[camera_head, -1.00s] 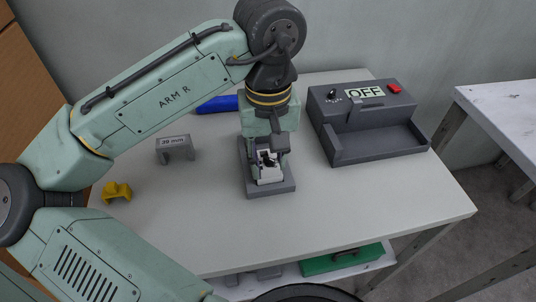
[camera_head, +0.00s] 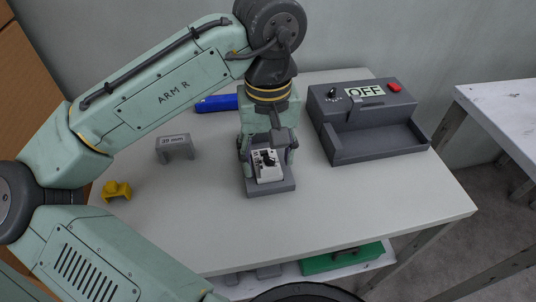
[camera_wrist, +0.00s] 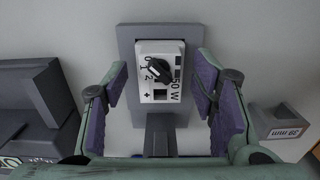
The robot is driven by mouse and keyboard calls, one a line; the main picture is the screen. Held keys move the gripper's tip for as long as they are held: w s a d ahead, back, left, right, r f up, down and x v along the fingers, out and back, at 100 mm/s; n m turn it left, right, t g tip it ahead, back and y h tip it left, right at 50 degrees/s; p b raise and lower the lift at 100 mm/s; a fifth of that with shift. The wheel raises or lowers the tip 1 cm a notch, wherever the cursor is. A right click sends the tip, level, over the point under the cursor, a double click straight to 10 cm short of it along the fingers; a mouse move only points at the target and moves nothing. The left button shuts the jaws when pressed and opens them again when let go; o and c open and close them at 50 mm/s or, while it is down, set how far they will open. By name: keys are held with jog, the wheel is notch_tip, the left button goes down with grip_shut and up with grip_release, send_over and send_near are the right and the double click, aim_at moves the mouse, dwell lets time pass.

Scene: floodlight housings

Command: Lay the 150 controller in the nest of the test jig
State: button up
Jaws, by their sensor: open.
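The white controller (camera_head: 267,172), with a black knob and markings ending in "50 W", lies on a grey base plate (camera_head: 285,188) in mid-table. It also shows in the wrist view (camera_wrist: 158,91), where the first character of its rating is hard to read. My gripper (camera_head: 268,160) is open above it, with one finger to each side and gaps between fingers and controller in the wrist view. The test jig (camera_head: 345,155), a grey box with an "OFF" display and a red button, stands to the right. Its walled front recess looks empty.
A grey block marked 39 mm (camera_head: 176,148) and a yellow saddle-shaped piece (camera_head: 117,191) stand to the left. A blue object (camera_head: 216,104) lies behind my gripper. A green case (camera_head: 342,259) is on the lower shelf. The table front is clear.

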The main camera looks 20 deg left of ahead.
notch_tip(320, 180, up, 11)
jog(key=shift+r, duration=0.2)
